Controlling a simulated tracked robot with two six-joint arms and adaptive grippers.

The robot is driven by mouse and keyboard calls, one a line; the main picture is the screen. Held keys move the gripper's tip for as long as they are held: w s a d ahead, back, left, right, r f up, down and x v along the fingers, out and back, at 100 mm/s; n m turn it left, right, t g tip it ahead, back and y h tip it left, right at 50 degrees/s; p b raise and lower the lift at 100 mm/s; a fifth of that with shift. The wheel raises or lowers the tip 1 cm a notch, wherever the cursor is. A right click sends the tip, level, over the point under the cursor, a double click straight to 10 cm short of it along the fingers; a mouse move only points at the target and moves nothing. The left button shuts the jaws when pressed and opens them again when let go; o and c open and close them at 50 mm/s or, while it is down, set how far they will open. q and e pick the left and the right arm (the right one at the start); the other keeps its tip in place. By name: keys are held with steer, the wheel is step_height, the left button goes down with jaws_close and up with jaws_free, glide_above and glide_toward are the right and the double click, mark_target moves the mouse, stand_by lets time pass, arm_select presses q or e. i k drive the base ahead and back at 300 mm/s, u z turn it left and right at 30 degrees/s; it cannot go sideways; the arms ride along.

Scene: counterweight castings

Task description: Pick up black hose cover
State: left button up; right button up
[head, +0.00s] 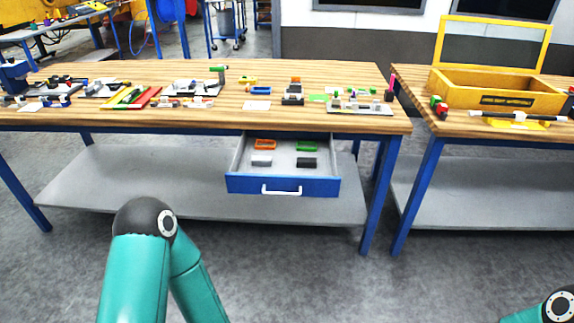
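An open drawer (232,183) with a blue front hangs under the left wooden table. In it lie a small black block-shaped piece (306,162), an orange piece (265,144), a green piece (307,146) and a pale grey piece (261,160), all apart from each other. The black piece is at the front right of the drawer. It may be the black hose cover, but it is too small to tell for sure. Parts of my two teal arms show at the bottom of the head view. Neither gripper is in view.
The left table (230,118) carries many small parts and trays along its middle. The right table (470,127) holds an open yellow box (500,99) and a black-and-white rod (517,117). The drawer has a white handle (281,191). The floor before the tables is clear.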

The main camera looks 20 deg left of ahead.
mark_target(311, 163)
steer(key=z, duration=0.15)
steer(key=i, duration=0.95)
